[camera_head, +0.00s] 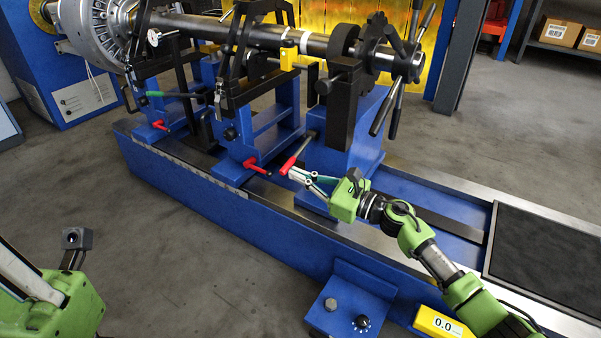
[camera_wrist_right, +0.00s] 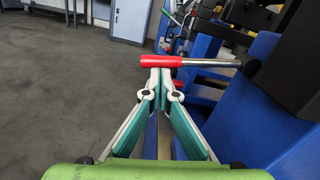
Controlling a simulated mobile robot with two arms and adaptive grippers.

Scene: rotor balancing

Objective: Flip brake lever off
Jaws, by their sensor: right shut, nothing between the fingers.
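A lever with a red grip (camera_head: 289,164) and a metal rod sits on the blue right-hand stand, its rod slanting up and right to a dark pivot. In the right wrist view the red grip (camera_wrist_right: 160,61) lies across the picture, its rod running right to the pivot. My right gripper (camera_head: 295,174) is shut and empty, with its fingertips (camera_wrist_right: 161,78) right at the red grip, on its near side. I cannot tell whether they touch it.
The blue balancing machine bed (camera_head: 190,178) carries a long rotor shaft (camera_head: 240,33) on several stands. Two smaller red handles, one at the middle stand (camera_head: 256,167) and one farther left (camera_head: 160,125), stick out nearby. A blue control box (camera_head: 350,298) stands in front. The left floor is clear.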

